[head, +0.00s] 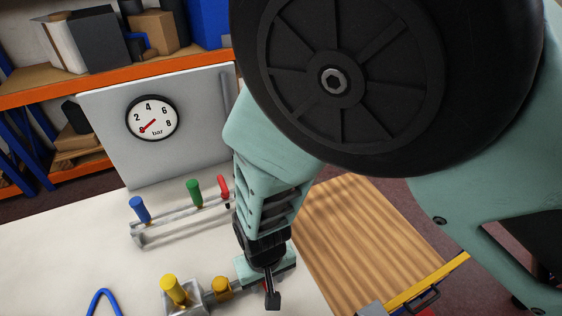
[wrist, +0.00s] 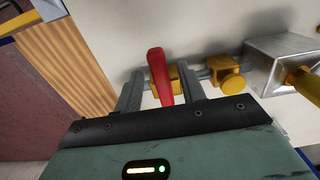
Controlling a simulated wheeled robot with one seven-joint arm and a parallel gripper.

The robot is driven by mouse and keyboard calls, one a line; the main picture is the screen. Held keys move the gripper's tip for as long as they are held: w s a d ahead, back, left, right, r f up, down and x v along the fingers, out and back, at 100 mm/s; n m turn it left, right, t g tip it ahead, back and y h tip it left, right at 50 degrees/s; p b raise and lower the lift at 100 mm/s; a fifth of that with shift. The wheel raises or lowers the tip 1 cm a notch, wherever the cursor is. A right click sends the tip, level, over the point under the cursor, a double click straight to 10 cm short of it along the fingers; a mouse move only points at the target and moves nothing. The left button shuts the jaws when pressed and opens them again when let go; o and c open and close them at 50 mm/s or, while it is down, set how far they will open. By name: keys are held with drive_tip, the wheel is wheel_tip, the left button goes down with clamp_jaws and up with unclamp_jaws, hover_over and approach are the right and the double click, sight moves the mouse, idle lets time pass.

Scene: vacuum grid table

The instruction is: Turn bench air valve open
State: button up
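The bench air valve has a red lever handle (wrist: 159,75) on a yellow body (wrist: 179,77), seen in the wrist view. My gripper (wrist: 159,92) is over the valve with one finger on each side of the red handle. Narrow gaps show between the handle and the fingers, so the gripper looks open around it. In the head view my gripper (head: 270,290) points down at the bench and hides most of the valve. A round gauge (head: 152,118) marked "bar" stands behind, its red needle near 0.
A yellow fitting (head: 221,287) and a metal block with a yellow knob (head: 175,290) sit left of my gripper. A rack (head: 180,219) with blue, green and red handles stands behind. A blue hose (head: 103,300) lies front left. A wooden top (head: 365,240) is at right.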

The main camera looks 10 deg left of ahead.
clamp_jaws()
drive_tip(key=shift+d+n, duration=0.1)
drive_tip(key=shift+n, duration=0.2)
drive_tip(key=n+b, duration=0.1)
drive_tip(key=w+d+n, duration=0.1)
drive_tip(key=n, duration=0.1)
drive_tip(key=shift+f+b, duration=0.1)
drive_tip(key=shift+b, duration=0.25)
drive_tip(key=n, duration=0.2)
drive_tip(key=w+n+b, duration=0.1)
drive_tip(key=n, duration=0.1)
drive_tip(key=shift+w+d, duration=0.2)
drive_tip(key=shift+d, duration=0.15)
drive_tip(key=n, duration=0.1)
drive_tip(key=w+n+b, duration=0.1)
drive_tip(key=n, duration=0.1)
drive_tip(key=w+n+b, duration=0.1)
drive_tip(key=n, duration=0.1)
drive_tip(key=shift+d, duration=0.1)
drive_tip(key=shift+w+a+n, duration=0.1)
drive_tip(key=shift+w+n, duration=0.2)
drive_tip(key=shift+n, duration=0.6)
drive_tip(key=shift+w+a+n, duration=0.1)
drive_tip(key=shift+w+n, duration=0.25)
drive_tip(key=shift+n, duration=0.55)
drive_tip(key=shift+w+a+n, duration=0.1)
drive_tip(key=shift+w+n, duration=0.2)
drive_tip(key=shift+n, duration=0.6)
